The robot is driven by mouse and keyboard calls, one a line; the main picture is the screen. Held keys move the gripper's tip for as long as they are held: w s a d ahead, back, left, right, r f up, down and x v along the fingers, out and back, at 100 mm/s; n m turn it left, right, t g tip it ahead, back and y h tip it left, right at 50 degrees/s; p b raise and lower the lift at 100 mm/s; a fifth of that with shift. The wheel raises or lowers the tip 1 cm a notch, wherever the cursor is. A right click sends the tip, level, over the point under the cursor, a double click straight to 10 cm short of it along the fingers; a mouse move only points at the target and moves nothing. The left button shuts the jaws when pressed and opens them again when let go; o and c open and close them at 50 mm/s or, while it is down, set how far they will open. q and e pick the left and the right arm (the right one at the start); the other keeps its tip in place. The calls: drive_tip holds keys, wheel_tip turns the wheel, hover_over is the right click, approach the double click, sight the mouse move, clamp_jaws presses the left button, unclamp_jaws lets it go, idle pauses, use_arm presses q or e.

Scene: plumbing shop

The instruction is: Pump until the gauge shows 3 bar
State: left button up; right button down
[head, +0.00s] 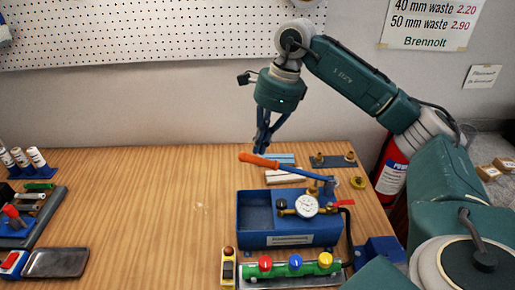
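A blue test pump (256,224) with a box-shaped tank stands near the front right of the wooden bench. Its lever (300,172) slants up to the left and ends in an orange handle (258,161). A round white-faced gauge (306,206) sits on the pump; its needle is too small to read. My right gripper (261,149) points down with its fingertips at or just above the orange handle. Its tips look close together, but I cannot tell whether they grip the handle. My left gripper is out of view.
A green manifold (298,267) with red, blue and yellow knobs lies in front of the pump. A small yellow box with buttons (228,268) is beside it. Fittings (334,161) lie behind the pump. A fire extinguisher (391,170) stands right. The bench's middle is clear.

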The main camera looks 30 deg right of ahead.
drive_tip(key=shift+r, duration=0.1)
drive_tip(key=shift+s+d+b+x, duration=0.3)
drive_tip(key=shift+s+b+x, duration=0.2)
drive_tip(key=shift+b+x, duration=3.15)
drive_tip(key=p+v, duration=0.4)
drive_tip(key=v, duration=0.1)
drive_tip(key=p+v, duration=0.2)
drive_tip(key=p, duration=0.1)
drive_tip(key=shift+w+a+r, duration=0.1)
drive_tip(key=shift+w+r, duration=0.15)
drive_tip(key=shift+w, duration=0.05)
drive_tip(key=shift+f, duration=0.1)
drive_tip(key=shift+w, duration=0.1)
drive_tip(key=shift+r, duration=0.3)
drive_tip(key=p+v, duration=0.2)
drive_tip(key=a+p+v, duration=0.1)
drive_tip(key=p+v, duration=0.1)
drive_tip(key=shift+w+r, duration=0.15)
drive_tip(key=shift+r, duration=0.1)
drive_tip(key=shift+w, duration=0.1)
